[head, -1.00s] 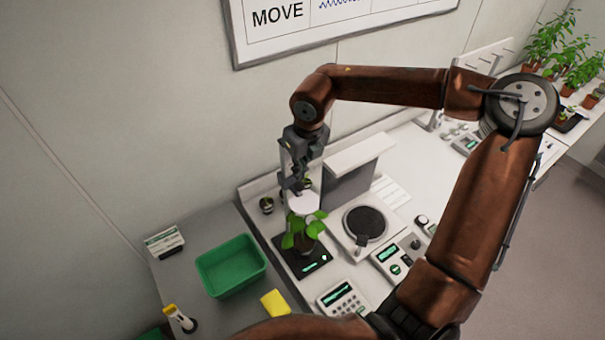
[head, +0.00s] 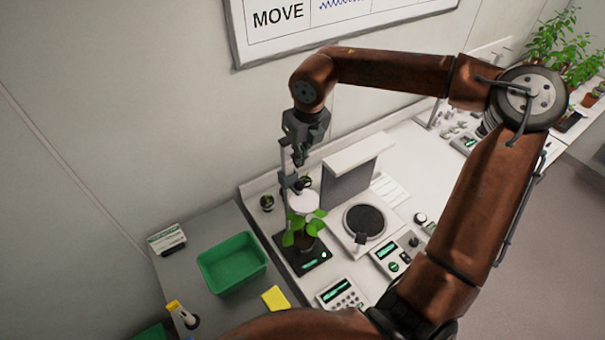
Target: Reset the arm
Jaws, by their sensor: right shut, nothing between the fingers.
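My right arm arches over the bench from the right. My right gripper (head: 300,158) points down at its end, shut and empty. It hangs above a stand with a white round disc (head: 304,201). A potted plant with broad green leaves (head: 305,228) stands below the gripper on a black plate (head: 308,261) with a lit display. My left gripper is not in view.
A green bin (head: 232,263) and a yellow pad (head: 276,298) are on the grey bench at left. A grey upright panel (head: 347,183), a device with a round dark plate (head: 365,222) and control boxes (head: 390,254) stand right of the plant. Potted plants (head: 565,50) are at far right.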

